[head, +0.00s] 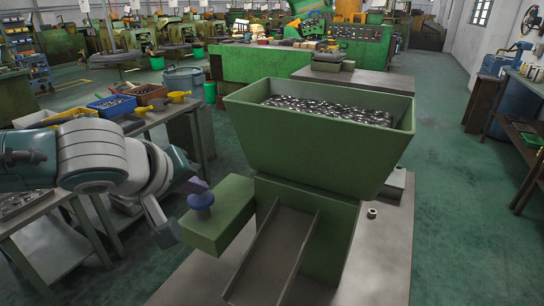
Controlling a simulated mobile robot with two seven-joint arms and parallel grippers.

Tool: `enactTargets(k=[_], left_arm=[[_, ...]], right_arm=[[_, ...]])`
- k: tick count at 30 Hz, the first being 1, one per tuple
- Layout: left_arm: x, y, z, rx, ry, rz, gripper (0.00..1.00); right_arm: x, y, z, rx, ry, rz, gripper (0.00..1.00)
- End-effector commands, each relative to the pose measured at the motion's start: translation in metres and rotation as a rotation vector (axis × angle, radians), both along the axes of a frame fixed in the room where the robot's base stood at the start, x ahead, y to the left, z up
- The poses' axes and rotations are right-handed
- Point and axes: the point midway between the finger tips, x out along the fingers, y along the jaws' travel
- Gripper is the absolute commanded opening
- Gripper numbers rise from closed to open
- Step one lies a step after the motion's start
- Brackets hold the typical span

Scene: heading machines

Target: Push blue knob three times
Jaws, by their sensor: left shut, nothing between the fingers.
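The blue knob (201,200) stands upright on top of a green box (221,222) at the left side of the green hopper machine. The box joins the machine's body just below the hopper. My left gripper (167,236) reaches in from the left and points down, just left of the knob and beside the box's left end. It is shut and holds nothing. I cannot tell whether it touches the box. My right gripper is not in view.
The green hopper (310,140) is full of small metal parts (330,109). A sloped metal chute (272,255) runs down its front. A small nut-like part (371,213) lies on the grey table (380,265). A left bench (40,235) holds bins, including a blue one (112,106).

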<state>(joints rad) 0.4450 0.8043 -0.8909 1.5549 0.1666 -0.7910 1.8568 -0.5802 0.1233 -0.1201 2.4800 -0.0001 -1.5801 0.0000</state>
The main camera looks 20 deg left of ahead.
Motion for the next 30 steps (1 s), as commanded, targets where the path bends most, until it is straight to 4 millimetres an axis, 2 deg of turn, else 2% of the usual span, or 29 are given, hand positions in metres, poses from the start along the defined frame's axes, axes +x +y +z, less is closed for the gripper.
enactTargets(k=[7,17,24,30], left_arm=[[-0.003,0.0,-0.012,0.0,0.008,0.002,0.0],[-0.003,0.0,-0.012,0.001,0.01,0.002,0.0],[-0.005,-0.001,-0.005,-0.001,0.013,0.002,0.0],[-0.005,-0.001,-0.005,0.0,0.012,0.002,0.0]], right_arm=[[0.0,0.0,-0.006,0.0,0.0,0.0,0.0],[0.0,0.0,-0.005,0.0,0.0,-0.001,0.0],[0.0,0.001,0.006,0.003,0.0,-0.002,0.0],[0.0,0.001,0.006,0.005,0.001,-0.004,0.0]])
